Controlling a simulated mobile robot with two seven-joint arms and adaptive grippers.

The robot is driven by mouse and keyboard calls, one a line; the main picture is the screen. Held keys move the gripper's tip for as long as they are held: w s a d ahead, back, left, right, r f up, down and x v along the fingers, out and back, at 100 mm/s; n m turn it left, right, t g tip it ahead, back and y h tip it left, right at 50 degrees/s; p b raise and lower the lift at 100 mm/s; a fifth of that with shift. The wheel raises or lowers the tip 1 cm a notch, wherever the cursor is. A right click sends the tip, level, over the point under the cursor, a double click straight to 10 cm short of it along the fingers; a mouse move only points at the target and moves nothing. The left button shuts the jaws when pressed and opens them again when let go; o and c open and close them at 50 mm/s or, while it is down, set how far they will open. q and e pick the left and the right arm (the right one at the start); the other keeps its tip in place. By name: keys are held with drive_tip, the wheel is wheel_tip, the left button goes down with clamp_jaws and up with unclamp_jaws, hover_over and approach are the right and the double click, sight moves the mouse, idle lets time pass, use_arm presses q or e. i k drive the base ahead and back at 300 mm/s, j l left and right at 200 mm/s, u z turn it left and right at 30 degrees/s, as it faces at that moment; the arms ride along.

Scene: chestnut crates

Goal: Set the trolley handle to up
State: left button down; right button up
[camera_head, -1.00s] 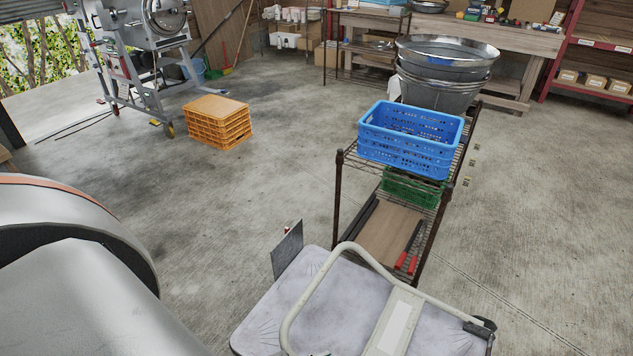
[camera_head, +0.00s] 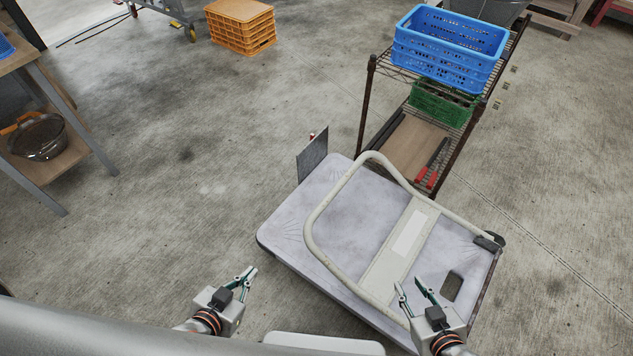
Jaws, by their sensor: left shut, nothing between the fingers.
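The trolley has a pale grey deck (camera_head: 285,225) at the lower centre. Its cream tubular handle (camera_head: 308,222) is a loop with a central panel, lying low over the deck and seemingly folded down. One black hinge (camera_head: 488,242) shows at the deck's right end; the other end of the handle is hidden near my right gripper. My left gripper (camera_head: 249,274) is shut and empty, left of the deck's near edge and apart from the handle. My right gripper (camera_head: 409,287) has its fingers spread, overlapping the handle's near side in the picture; I cannot tell whether they touch.
A wire rack (camera_head: 365,105) stands just behind the trolley, carrying a blue crate (camera_head: 445,62) and, lower, a green crate (camera_head: 440,105). A dark upright plate (camera_head: 312,155) is at the deck's far edge. A shelf table (camera_head: 60,165) stands left. Floor between is clear.

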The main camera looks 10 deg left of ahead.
sight(394, 259)
drive_tip(key=i+j+z, duration=0.2)
drive_tip(key=j, duration=0.15)
drive_tip(key=i+j+z, duration=0.2)
drive_tip(key=j, duration=0.2)
drive_tip(key=j+z, duration=0.25)
drive_tip(key=i+j, duration=0.05)
drive_tip(key=j, duration=0.05)
